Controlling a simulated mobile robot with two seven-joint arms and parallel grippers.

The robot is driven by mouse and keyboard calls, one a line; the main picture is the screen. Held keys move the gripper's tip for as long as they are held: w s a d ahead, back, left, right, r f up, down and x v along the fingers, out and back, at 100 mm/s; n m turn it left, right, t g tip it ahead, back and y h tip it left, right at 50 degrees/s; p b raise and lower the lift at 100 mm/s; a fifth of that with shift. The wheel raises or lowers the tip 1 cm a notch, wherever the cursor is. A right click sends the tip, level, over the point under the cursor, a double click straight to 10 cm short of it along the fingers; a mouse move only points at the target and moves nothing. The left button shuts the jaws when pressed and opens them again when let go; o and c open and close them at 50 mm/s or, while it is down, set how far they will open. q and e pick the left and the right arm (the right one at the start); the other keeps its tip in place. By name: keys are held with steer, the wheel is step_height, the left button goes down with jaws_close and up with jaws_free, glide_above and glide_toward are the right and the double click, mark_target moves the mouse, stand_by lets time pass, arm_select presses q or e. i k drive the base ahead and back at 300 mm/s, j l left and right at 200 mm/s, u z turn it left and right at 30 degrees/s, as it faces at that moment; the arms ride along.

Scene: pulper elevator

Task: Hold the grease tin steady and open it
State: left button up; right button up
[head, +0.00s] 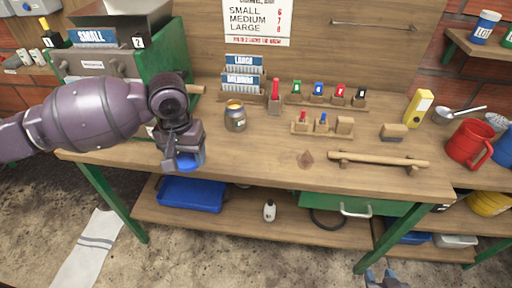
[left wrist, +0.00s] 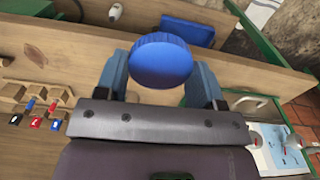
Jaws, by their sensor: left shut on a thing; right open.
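My left gripper (head: 183,163) is at the front left edge of the bench, pointing down. It is shut on a blue round lid (left wrist: 161,60) with a ridged rim, between its two fingers (left wrist: 160,85) in the left wrist view. The blue lid also shows at the fingertips in the head view (head: 188,160). I cannot tell whether a tin body is under it. A small jar (head: 235,118) with a yellowish top stands on the bench to the right of this gripper. My right gripper (head: 385,279) is open and empty at the bottom edge of the head view, below the bench.
A wooden bar (head: 378,161) lies at the right front, with a red mug (head: 468,143) beyond. A blue bin (head: 192,194) sits on the lower shelf. The bench front between jar and bar is mostly clear.

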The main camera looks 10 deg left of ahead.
mark_target(235, 113)
steer(key=i+l, duration=0.1)
steer(key=l, duration=0.7)
steer(key=i+l+u, duration=0.1)
steer(key=l, duration=0.35)
steer(key=i, duration=0.4)
